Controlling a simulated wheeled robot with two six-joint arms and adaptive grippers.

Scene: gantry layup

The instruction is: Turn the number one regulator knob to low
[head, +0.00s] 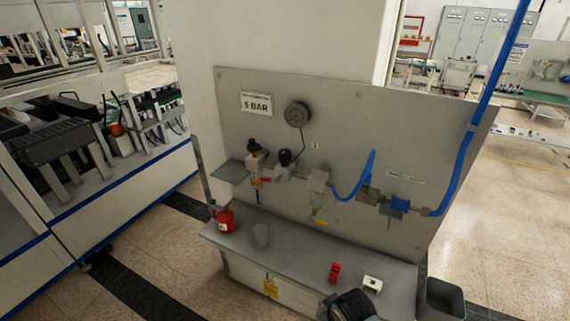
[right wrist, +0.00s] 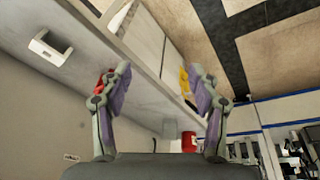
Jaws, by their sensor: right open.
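A grey panel (head: 340,110) carries a row of air-line fittings. Two dark knobs stand at its left part: one black knob (head: 253,145) on the left unit and another black knob (head: 285,156) just right of it. I cannot read which is number one, nor their settings. A round gauge (head: 297,114) is above them. My right gripper (right wrist: 160,90) is open and empty in the right wrist view, its two fingers wide apart near the bench. A dark part of my right arm (head: 352,306) shows at the bottom of the head view, well below the knobs. My left gripper is not in view.
On the bench ledge (head: 300,262) stand a red canister (head: 225,220), a grey cup (head: 261,236), a red item (head: 335,271) and a white block (head: 372,284). A blue hose (head: 478,130) runs up at the right. A dark bin (head: 445,298) stands at the right end.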

